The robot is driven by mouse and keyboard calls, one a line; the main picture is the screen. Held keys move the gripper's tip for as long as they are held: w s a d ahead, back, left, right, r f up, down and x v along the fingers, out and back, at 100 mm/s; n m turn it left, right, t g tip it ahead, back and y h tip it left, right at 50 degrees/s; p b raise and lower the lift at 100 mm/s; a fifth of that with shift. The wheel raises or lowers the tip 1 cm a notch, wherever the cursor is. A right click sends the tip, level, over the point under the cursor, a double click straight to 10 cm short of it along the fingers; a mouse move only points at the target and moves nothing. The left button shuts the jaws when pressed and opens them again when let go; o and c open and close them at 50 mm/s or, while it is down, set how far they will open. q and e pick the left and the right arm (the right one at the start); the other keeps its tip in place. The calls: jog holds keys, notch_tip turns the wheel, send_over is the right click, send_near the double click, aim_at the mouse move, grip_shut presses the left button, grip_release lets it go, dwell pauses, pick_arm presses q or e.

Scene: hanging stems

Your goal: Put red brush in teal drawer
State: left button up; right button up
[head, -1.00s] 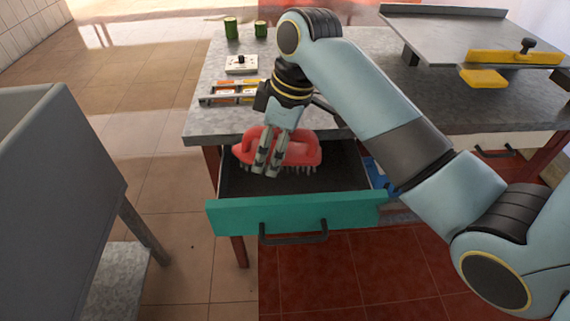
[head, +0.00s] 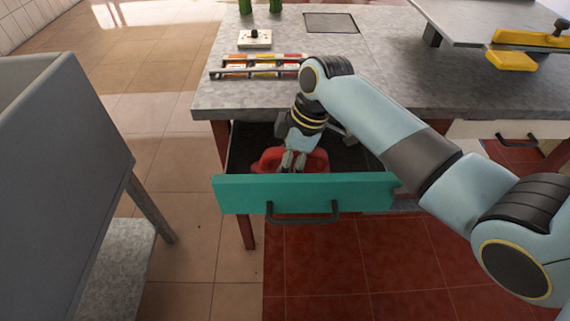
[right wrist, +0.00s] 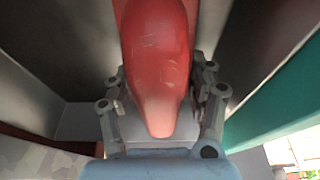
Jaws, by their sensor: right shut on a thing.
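The teal drawer (head: 240,194) is pulled open below the grey worktop, with a dark inside and a black handle. The red brush (head: 316,160) is down between the drawer walls, its lower part hidden behind the teal front. My right gripper (head: 292,160) reaches down into the drawer and is shut on the brush. In the right wrist view the red brush (right wrist: 157,60) lies between the fingers, with the teal front (right wrist: 270,105) at the right. I cannot tell whether the bristles touch the drawer floor. My left gripper is not in view.
The worktop (head: 400,80) holds a rack with coloured items (head: 262,66), a white switch box (head: 255,39) and green cylinders (head: 275,5). A grey raised plate with a yellow bar (head: 530,40) stands at right. A grey panel (head: 60,170) stands at left.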

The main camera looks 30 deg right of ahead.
jog(key=shift+f, duration=0.15)
jog(key=o, duration=1)
jog(key=shift+c, duration=0.2)
jog(key=p+v, duration=0.2)
jog(key=v, duration=1)
jog(key=shift+r+p, duration=0.25)
jog(key=shift+p, duration=0.05)
